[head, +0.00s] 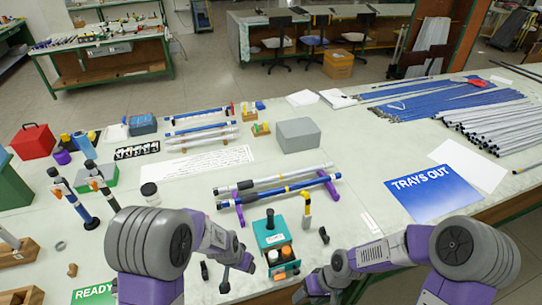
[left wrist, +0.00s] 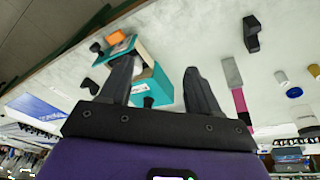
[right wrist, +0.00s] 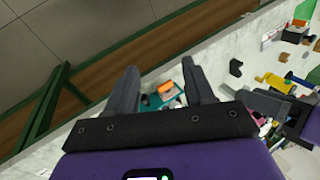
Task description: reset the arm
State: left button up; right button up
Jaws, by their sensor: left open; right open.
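My left gripper (head: 238,272) is low over the front of the workbench, left of a teal box (head: 270,232). In the left wrist view its fingers (left wrist: 160,72) are apart with nothing held, and the teal box (left wrist: 155,82) shows behind and between them. My right gripper (head: 308,291) is at the bench's front edge, right of the teal box and partly cut off by the frame. In the right wrist view its fingers (right wrist: 159,68) are spread and empty, with the teal box (right wrist: 152,103) beyond them.
Rods (head: 275,190) lie on purple stands (head: 328,207) behind the teal box. A yellow-topped upright tool (head: 306,205) stands close by. A grey box (head: 298,135), a blue TRAYS OUT sign (head: 432,192) and many grey rods (head: 500,125) lie farther back. The bench between sign and stands is mostly clear.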

pick_arm(q)
jog(key=s+f+n+g+h, duration=0.2)
jog(key=s+f+n, duration=0.4)
jog(key=s+f, duration=0.85)
notch_tip(320, 180, down, 10)
jog(key=s+b, duration=0.1)
jog(key=b, duration=0.9)
jog(key=shift+s+a+r+h+b, duration=0.2)
jog(key=shift+a+r+h+b, duration=0.05)
jog(key=shift+h+b, duration=0.1)
pick_arm(e)
jog(key=s+f+m, duration=0.2)
jog(key=s+f, duration=0.1)
jog(key=f, duration=0.8)
jog(key=s+a+f+m+t, duration=0.1)
jog(key=s+f+m, duration=0.1)
jog(key=f, duration=1)
jog(key=shift+s+h, duration=0.3)
jog(key=shift+s, duration=0.4)
